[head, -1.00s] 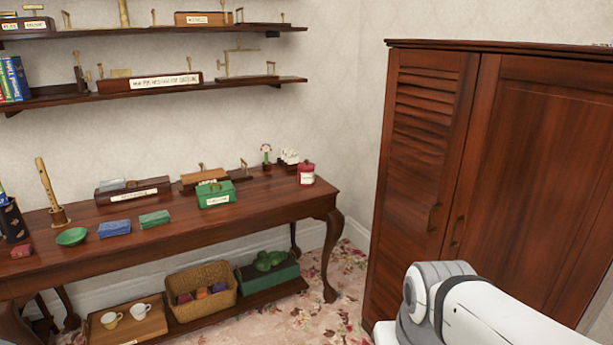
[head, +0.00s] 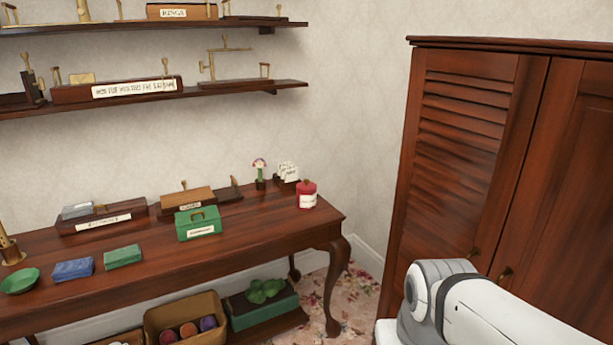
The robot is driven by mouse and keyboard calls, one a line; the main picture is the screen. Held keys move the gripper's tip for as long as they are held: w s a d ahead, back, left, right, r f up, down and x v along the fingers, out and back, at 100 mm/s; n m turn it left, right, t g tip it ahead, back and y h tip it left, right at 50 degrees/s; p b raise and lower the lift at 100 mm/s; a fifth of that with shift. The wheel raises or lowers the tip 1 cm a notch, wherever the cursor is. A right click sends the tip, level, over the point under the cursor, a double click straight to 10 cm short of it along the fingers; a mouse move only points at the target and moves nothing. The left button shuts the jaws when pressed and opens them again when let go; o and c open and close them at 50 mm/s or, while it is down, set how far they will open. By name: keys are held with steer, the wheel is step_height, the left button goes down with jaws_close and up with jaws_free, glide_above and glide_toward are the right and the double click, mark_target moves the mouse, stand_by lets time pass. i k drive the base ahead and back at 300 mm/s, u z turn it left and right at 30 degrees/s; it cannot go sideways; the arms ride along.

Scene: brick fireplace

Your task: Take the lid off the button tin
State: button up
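A red round tin (head: 307,195) with a white label and a red knobbed lid stands upright near the right end of the wooden table (head: 240,248). Its lid appears to be on. The label is too small to read, so I cannot tell for sure that it is the button tin. A green box (head: 198,222) with a handle and a white label stands left of it. My white arm shows at the lower right, well apart from the table. My gripper is not in view.
A wooden cabinet (head: 470,165) stands at the right. Wall shelves (head: 240,88) hang above the table. The table's front right top is clear.

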mark_target(305, 185)
steer(key=u, duration=0.15)
steer(key=i, duration=1.7)
steer(key=u, duration=0.3)
steer(key=i, duration=0.8)
steer(key=u, duration=0.15)
